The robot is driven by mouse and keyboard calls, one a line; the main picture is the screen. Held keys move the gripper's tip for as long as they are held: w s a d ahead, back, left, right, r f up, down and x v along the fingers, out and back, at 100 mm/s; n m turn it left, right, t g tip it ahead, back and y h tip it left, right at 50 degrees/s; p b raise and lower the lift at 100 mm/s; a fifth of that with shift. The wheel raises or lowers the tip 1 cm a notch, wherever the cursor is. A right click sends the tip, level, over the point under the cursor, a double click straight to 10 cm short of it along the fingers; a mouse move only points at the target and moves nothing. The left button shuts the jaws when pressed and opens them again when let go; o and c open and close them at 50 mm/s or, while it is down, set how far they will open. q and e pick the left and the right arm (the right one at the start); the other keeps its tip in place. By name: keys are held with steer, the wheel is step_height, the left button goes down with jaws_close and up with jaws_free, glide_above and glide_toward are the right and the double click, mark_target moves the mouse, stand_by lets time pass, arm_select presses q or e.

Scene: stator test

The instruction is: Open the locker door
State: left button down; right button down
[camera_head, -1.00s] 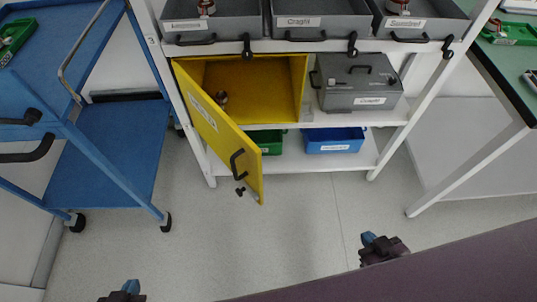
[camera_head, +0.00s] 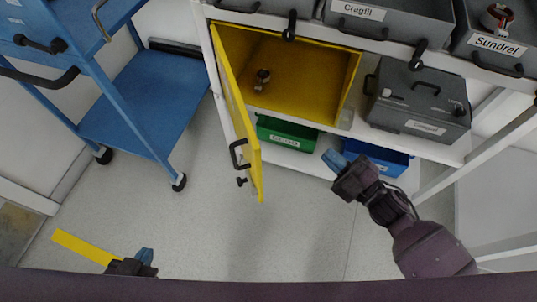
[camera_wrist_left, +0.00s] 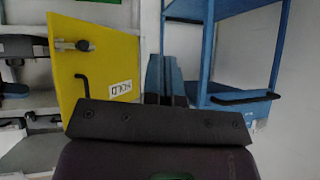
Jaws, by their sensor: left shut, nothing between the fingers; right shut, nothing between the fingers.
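The yellow locker (camera_head: 300,75) sits on a white shelf, and its yellow door (camera_head: 235,105) stands open, hinged at the left and swung out toward me. A black handle (camera_head: 238,156) and a small knob (camera_head: 241,182) are near its free edge. A brown and metal part (camera_head: 262,79) stands inside. My left gripper (camera_head: 145,256) is shut and empty, low and left of the door, apart from it. The left wrist view shows the door (camera_wrist_left: 95,68) left of its blue fingertips (camera_wrist_left: 166,75). My right gripper (camera_head: 334,160) is shut and empty, right of the door, before the lower bins.
A blue cart (camera_head: 150,105) stands left of the locker. A grey case (camera_head: 418,98) is right of it. Green (camera_head: 288,134) and blue (camera_head: 375,157) bins sit below. Grey drawers line the shelf above. A yellow strip (camera_head: 83,247) lies by my left gripper. Floor before the door is clear.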

steer(key=w+a+f+n+g+y+b, duration=0.1)
steer(key=w+n+g, duration=0.2)
steer(key=n+g, duration=0.7)
steer(key=w+f+n+g+b, duration=0.1)
steer(key=w+n+g+b, duration=0.1)
steer(key=n+g, duration=0.7)
arm_select(q)
steer(key=shift+w+d+f+m, duration=0.2)
steer(key=shift+d+f+m, duration=0.1)
steer(key=shift+f, duration=0.4)
arm_select(e)
steer(key=x, duration=1.3)
steer(key=shift+a+r, duration=0.35)
steer(key=shift+s, duration=0.15)
